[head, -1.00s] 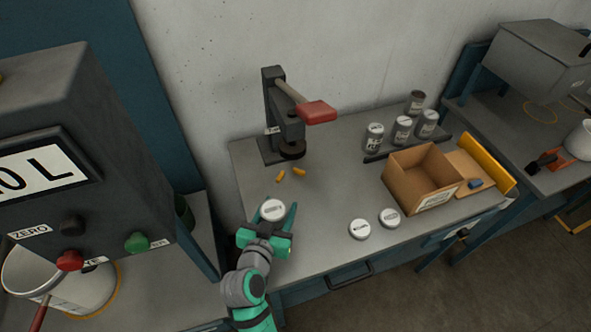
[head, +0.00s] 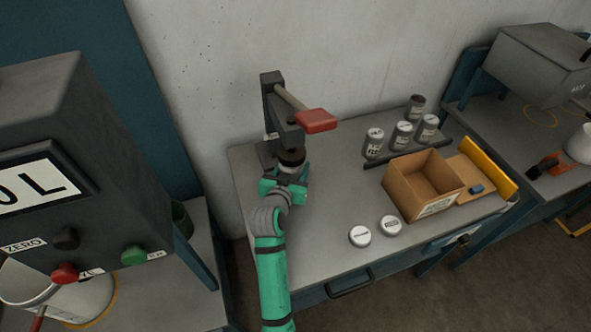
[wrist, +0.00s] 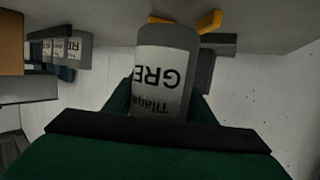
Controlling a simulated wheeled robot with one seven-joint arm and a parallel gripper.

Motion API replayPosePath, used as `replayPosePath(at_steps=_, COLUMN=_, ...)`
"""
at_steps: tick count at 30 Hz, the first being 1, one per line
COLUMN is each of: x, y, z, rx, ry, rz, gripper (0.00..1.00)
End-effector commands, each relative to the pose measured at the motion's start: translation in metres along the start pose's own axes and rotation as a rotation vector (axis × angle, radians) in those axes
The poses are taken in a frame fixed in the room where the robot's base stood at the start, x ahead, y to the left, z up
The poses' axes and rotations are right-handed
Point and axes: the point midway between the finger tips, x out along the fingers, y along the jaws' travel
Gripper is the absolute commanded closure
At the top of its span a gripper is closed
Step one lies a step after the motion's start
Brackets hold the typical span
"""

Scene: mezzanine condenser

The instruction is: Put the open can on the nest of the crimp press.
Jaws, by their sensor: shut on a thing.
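The crimp press (head: 270,110) stands at the back left of the bench, a dark column with a red-handled lever (head: 315,121). My gripper (head: 287,172) is directly in front of the press, below its head. In the wrist view it is shut on a grey can (wrist: 163,70) with a white label, whose lettering reads upside down. In the head view the can is largely hidden by my gripper and the press head. The nest is hidden there too, so I cannot tell whether the can touches it.
Several labelled cans (head: 401,134) stand on a dark rack behind a cardboard box (head: 421,196). Two white-topped round pieces (head: 360,236) (head: 390,225) lie at the bench's front. Orange pieces (wrist: 210,22) show near the can. The bench's middle is clear.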

Motion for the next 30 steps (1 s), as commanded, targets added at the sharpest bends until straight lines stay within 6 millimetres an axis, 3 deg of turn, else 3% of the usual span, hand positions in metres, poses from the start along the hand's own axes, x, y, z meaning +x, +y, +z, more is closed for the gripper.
replayPosePath(at_steps=7, x=0.017, y=0.000, z=-0.004, rx=-0.001, ry=0.002, rz=-0.001, gripper=0.99)
replayPosePath(at_steps=16, x=0.027, y=0.000, z=0.027, rx=-0.003, ry=0.000, rz=0.000, gripper=0.99)
replayPosePath(at_steps=27, x=0.028, y=0.000, z=0.030, rx=-0.001, ry=0.002, rz=0.000, gripper=0.99)
replayPosePath(at_steps=28, x=0.028, y=0.000, z=0.031, rx=-0.001, ry=0.001, rz=0.000, gripper=0.45)
replayPosePath(at_steps=30, x=0.028, y=0.000, z=0.031, rx=-0.001, ry=0.001, rz=0.000, gripper=0.31)
